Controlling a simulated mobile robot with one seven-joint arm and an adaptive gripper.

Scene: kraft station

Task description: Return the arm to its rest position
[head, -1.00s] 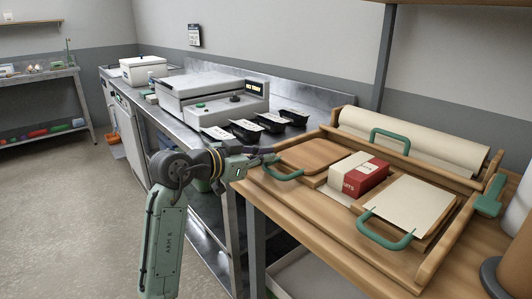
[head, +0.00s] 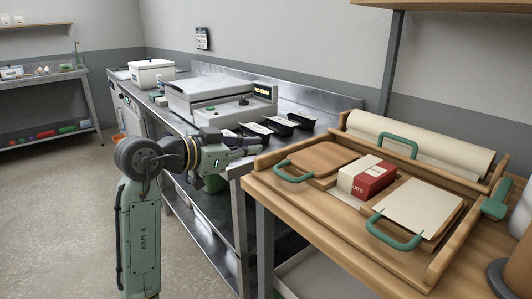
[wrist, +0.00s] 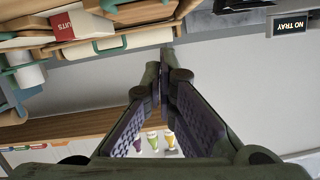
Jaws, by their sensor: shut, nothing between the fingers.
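My gripper (head: 250,145) is in front of the steel counter, left of the wooden bench, and touches nothing that I can see. In the wrist view its two dark fingers (wrist: 165,75) meet at the tips with nothing between them. My arm bends upward from the lower left and then reaches right toward the gripper.
The wooden bench (head: 345,265) holds a tray with green handles (head: 395,230), a red and white box (head: 366,177) and a paper roll (head: 420,143). A sealing machine (head: 220,98) and black trays (head: 280,125) stand on the steel counter (head: 320,105). The floor at left (head: 60,220) is clear.

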